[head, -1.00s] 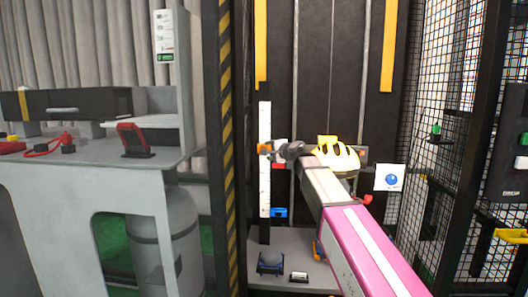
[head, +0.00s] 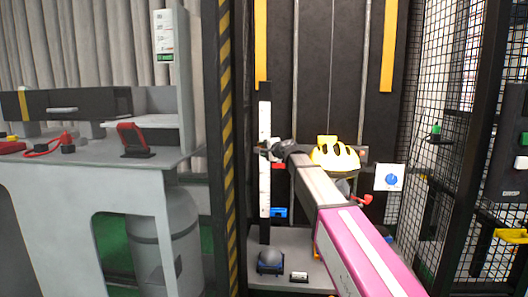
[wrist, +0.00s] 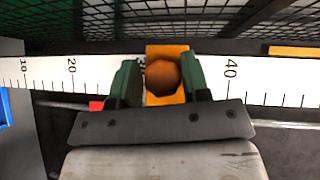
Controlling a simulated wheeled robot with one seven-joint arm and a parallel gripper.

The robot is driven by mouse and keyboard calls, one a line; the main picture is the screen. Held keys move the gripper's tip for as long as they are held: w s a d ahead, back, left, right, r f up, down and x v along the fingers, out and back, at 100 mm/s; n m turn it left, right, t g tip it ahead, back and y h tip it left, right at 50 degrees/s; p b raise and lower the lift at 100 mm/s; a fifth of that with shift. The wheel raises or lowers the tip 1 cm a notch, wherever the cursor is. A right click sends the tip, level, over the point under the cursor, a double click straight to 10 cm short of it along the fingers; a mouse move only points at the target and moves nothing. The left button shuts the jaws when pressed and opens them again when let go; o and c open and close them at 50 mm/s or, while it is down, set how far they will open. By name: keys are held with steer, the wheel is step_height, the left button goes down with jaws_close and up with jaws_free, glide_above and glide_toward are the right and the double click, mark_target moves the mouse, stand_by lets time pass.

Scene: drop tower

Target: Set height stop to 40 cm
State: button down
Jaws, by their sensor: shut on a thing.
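The height stop is an orange block with a round orange knob (wrist: 163,77), seen in the wrist view on the white scale (wrist: 272,82). The block covers the scale between the 30 and 40 marks, close to the partly hidden 30. My gripper (wrist: 163,84) has its green fingers on both sides of the knob and is shut on it. In the head view the scale (head: 264,190) stands upright, and my gripper (head: 271,153) is at its upper part, hiding most of the stop.
A yellow helmet-like piece (head: 335,155) sits just right of my wrist. A blue block (head: 279,212) is beside the scale's lower part. A striped post (head: 226,150) stands left, and a mesh cage (head: 450,150) right.

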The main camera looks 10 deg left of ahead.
mark_target(264, 128)
step_height(264, 128, up, 10)
steer(key=shift+f, duration=0.2)
steer(key=c, duration=0.8)
jaws_free()
steer(key=shift+o, duration=0.2)
steer(key=shift+s, duration=0.1)
steer(key=v, duration=1)
steer(key=shift+s+d, duration=0.2)
steer(key=shift+d, duration=0.05)
